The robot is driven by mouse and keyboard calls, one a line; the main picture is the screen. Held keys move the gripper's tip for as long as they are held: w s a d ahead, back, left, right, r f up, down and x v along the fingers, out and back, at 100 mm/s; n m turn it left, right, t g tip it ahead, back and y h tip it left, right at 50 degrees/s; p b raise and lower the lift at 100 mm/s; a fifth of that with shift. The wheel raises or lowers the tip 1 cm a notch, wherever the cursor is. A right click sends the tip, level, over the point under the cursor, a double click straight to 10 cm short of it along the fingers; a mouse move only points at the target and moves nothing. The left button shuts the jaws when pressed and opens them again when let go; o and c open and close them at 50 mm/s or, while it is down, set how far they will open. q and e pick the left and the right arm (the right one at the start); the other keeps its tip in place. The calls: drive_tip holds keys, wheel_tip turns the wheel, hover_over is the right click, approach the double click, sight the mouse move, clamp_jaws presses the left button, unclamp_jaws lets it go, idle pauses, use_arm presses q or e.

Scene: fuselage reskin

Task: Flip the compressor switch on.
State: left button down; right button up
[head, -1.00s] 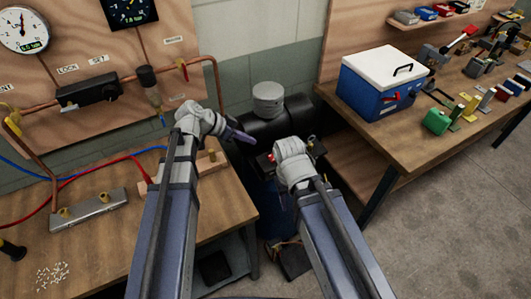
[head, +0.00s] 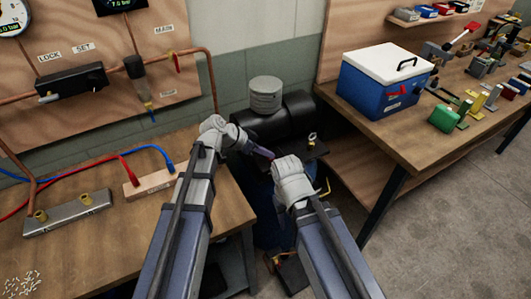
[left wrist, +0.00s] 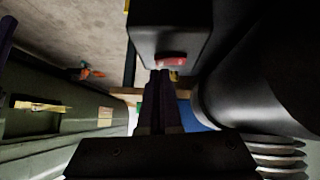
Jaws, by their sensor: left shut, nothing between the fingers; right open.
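The compressor is a black tank (head: 284,117) with a grey ribbed cylinder (head: 266,95) on top, standing between two benches. In the left wrist view a black box (left wrist: 170,30) carries a red switch (left wrist: 171,59) on its lower edge. My left gripper (head: 268,155) is shut and empty, its fingers pointing at the compressor. In the left wrist view its fingertips (left wrist: 161,74) are right by the red switch; I cannot tell whether they touch it. My right gripper (head: 289,163) is beside it on the right, its fingers mostly hidden by its own wrist. The switch is hidden in the head view.
A small gauge (head: 312,138) stands on the compressor's right side. The right bench (head: 400,150) holds a blue box with a white lid (head: 385,80). Concrete floor lies clear at right.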

use_arm(q)
drive_tip(key=shift+f, duration=0.15)
drive_tip(key=shift+s+d+f+b, duration=0.1)
drive_tip(key=shift+s+f+b, duration=0.1)
drive_tip(key=shift+f+b, duration=0.35)
drive_tip(key=shift+r, duration=0.3)
drive_tip(key=shift+w, duration=0.15)
drive_tip(key=shift+w+a+r+p, duration=0.2)
drive_tip(key=shift+w+a+p, duration=0.25)
drive_tip(key=shift+w, duration=0.2)
